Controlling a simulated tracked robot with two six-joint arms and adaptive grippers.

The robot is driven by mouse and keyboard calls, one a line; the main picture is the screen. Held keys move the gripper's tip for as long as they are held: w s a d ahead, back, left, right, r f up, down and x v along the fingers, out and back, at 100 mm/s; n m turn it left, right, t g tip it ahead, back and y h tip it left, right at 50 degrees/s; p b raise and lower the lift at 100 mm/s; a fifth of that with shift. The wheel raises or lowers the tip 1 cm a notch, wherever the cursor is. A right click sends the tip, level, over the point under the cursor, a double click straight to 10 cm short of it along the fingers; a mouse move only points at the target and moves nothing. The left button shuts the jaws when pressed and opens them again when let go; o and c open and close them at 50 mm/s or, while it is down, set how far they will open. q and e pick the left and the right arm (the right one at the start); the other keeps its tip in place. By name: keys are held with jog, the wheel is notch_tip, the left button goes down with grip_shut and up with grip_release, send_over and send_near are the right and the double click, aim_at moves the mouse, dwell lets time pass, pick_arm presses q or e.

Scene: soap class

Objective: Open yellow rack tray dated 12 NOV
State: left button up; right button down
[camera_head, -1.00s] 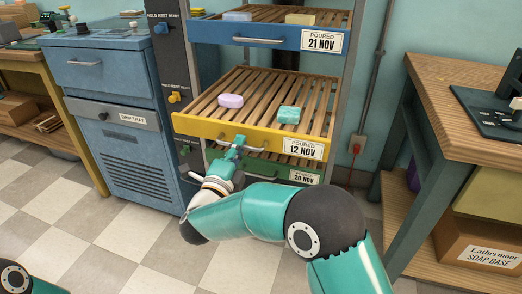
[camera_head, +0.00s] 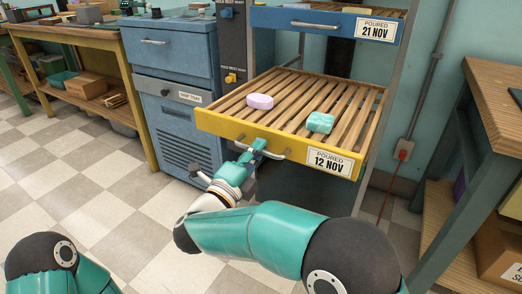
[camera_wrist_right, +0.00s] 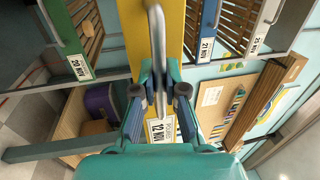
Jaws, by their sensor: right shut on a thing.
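The yellow rack tray (camera_head: 225,126) labelled 12 NOV is pulled well out of the rack. Its slatted wooden base carries a lilac soap bar (camera_head: 260,101) and a teal soap bar (camera_head: 320,123). My right gripper (camera_head: 256,150) is shut on the tray's metal handle, at the middle of the yellow front. In the right wrist view the handle (camera_wrist_right: 156,40) runs between the fingers of my right gripper (camera_wrist_right: 159,92), with the 12 NOV label (camera_wrist_right: 161,131) beside them. My left gripper is not in the head view; only part of my left arm shows at bottom left.
The blue 21 NOV tray (camera_head: 320,24) is above the yellow one. A blue cabinet (camera_head: 178,75) stands close on the left, a wooden-topped bench (camera_head: 495,90) on the right. A red cable hangs from a wall socket (camera_head: 404,149). Checkered floor (camera_head: 110,170) is open at front left.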

jog(key=shift+a+f, duration=0.15)
jog(key=shift+a, duration=0.05)
jog(key=c, duration=1.2)
grip_release()
jog(key=shift+w, duration=0.15)
jog(key=shift+d, duration=0.1)
